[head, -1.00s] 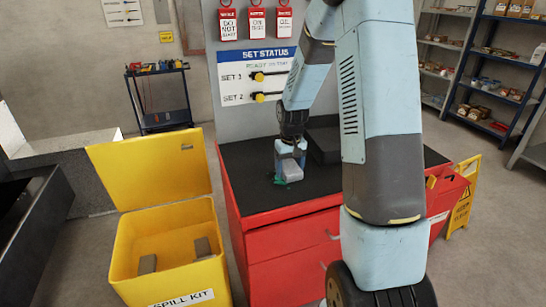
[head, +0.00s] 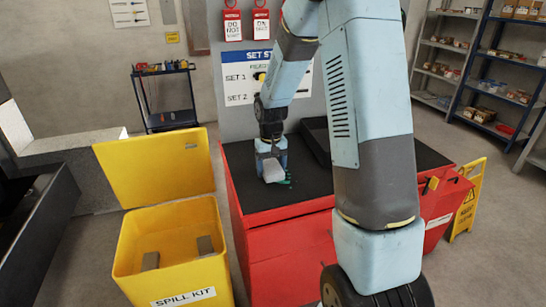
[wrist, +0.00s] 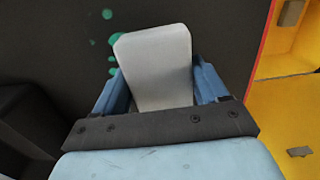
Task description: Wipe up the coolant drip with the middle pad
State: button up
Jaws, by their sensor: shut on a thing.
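My gripper (head: 272,164) is shut on a light grey pad (head: 273,171), just over the black top of the red cabinet (head: 232,172). In the wrist view the pad (wrist: 155,65) sits between the blue fingers of my gripper (wrist: 152,85). Green coolant (head: 288,180) shows at the right edge of the pad in the head view. In the wrist view several green coolant spots (wrist: 113,40) lie along the pad's left side. Whether the pad touches the top, and what lies under it, I cannot tell.
An open yellow spill kit box (head: 135,284) stands left of the cabinet, with two grey pads (head: 205,245) inside. A dark tray (head: 316,138) lies on the cabinet top behind my arm. A yellow floor sign (head: 466,205) stands at the right.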

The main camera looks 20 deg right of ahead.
jog(key=shift+d+r, duration=0.1)
jog(key=shift+r, duration=2.85)
